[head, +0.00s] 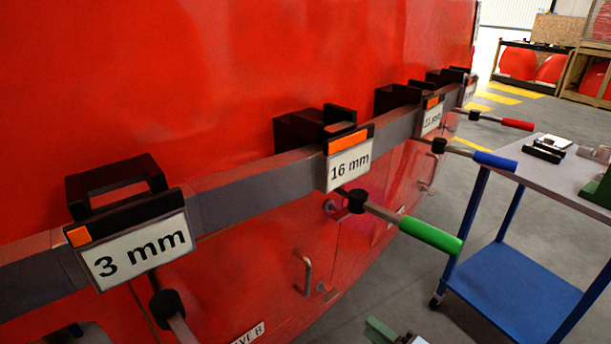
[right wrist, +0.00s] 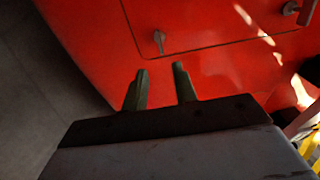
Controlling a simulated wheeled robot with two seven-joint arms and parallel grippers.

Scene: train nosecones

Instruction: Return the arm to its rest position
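My right gripper (right wrist: 161,73) is open and empty in the right wrist view, its two dark green fingers apart. The fingers point toward the lower part of a red train nosecone (right wrist: 75,25), and I see no contact. In the head view only a green and grey bit of this gripper (head: 388,332) shows at the bottom edge, in front of the nosecone (head: 240,60). The rest of the right arm is hidden. My left gripper is not in view.
A grey rail (head: 258,172) crosses the nosecone, with black brackets and signs such as the 3 mm sign (head: 140,252) and 16 mm sign (head: 349,165). A green-handled bar (head: 430,236) juts out. A blue-legged trolley (head: 520,292) stands right; grey floor lies between.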

